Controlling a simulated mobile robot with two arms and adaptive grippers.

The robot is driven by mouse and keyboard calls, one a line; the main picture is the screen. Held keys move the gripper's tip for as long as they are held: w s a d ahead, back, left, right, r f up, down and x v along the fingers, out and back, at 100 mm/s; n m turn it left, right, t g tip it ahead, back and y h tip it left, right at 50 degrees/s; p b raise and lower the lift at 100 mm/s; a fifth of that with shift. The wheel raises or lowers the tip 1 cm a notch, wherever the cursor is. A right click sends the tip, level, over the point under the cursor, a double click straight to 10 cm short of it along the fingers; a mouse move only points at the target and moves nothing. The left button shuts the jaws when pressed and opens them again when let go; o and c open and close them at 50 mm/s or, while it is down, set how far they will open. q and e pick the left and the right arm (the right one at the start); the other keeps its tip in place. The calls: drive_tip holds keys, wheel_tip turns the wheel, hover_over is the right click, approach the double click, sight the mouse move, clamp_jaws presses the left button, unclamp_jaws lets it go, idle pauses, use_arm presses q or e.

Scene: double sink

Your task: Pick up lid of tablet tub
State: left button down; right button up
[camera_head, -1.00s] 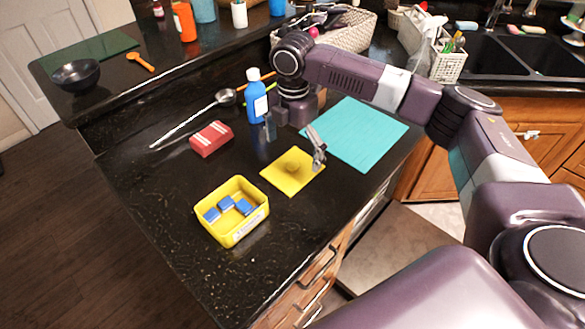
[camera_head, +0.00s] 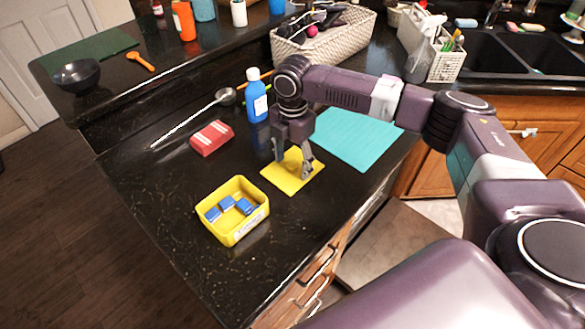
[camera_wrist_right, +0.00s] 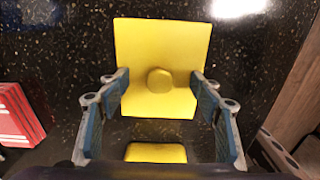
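The lid (camera_head: 276,176) is a flat yellow square lying on the dark counter, with a round knob (camera_wrist_right: 160,80) at its middle in the right wrist view. My right gripper (camera_head: 293,167) points down over the lid. It also shows in the right wrist view (camera_wrist_right: 160,81), open and empty, with one finger on each side of the knob and apart from it. The open yellow tub (camera_head: 233,225) holds several blue tablets (camera_head: 244,206) and stands to the left of the lid, nearer me. My left gripper is not in view.
A red box (camera_head: 211,138) lies left of the gripper, and a blue bottle (camera_head: 257,98) stands close behind it. A ladle (camera_head: 195,118) lies further left. A teal mat (camera_head: 358,138) lies to the right. The counter left of the tub is clear.

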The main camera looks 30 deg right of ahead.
drive_tip(key=shift+s, duration=0.15)
drive_tip(key=c, duration=0.8)
drive_tip(key=shift+f, duration=0.15)
clamp_jaws()
